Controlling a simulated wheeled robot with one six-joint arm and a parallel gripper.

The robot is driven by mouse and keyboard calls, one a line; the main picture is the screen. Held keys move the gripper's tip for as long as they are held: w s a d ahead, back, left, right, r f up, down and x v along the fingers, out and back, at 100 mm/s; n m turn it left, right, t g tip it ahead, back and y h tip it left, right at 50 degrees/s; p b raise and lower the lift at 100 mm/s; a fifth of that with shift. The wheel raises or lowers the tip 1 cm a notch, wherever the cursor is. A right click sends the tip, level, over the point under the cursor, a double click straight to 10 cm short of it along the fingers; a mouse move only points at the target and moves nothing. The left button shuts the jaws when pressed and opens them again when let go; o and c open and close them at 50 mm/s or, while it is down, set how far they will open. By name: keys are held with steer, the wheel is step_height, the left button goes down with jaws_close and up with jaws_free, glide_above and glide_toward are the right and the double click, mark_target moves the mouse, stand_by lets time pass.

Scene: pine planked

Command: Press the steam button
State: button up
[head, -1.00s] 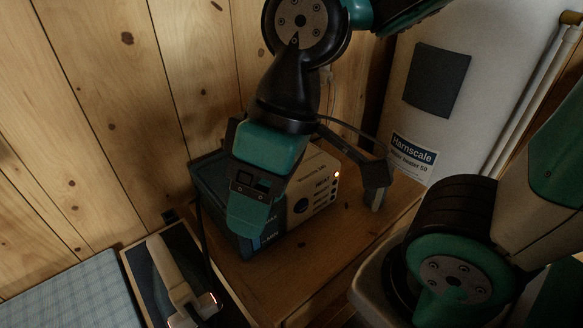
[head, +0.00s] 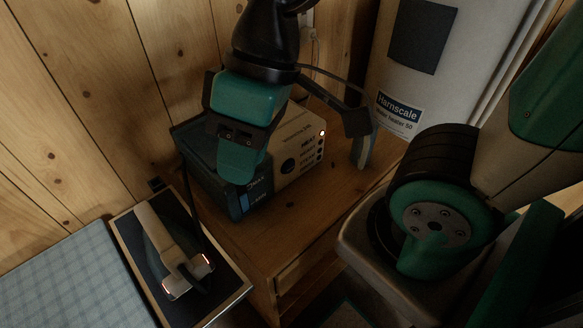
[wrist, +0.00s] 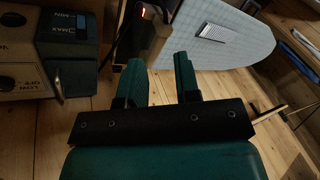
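The steam station (head: 300,148) is a box with a teal water tank (head: 197,157) and a beige front panel. The panel carries a round dark knob (head: 289,166), small dark labelled controls (head: 319,152) and a lit light (head: 322,132). I cannot tell which control is the steam button. In the wrist view the panel (wrist: 25,75) is cut off at the left, with "LOW" and "OFF" lettering. My gripper (head: 241,163) hangs in front of the tank and hides part of the station. In the wrist view my gripper (wrist: 158,72) shows two spread teal fingers with nothing between them.
An iron (head: 165,245) with glowing orange lights lies on a dark tray (head: 130,238) at the lower left. A checked ironing board (head: 55,275) is beside it. The wooden cabinet top (head: 310,210) is clear in front of the station. A white water heater (head: 395,75) stands behind right.

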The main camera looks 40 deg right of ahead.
jaws_close()
stand_by(1.4)
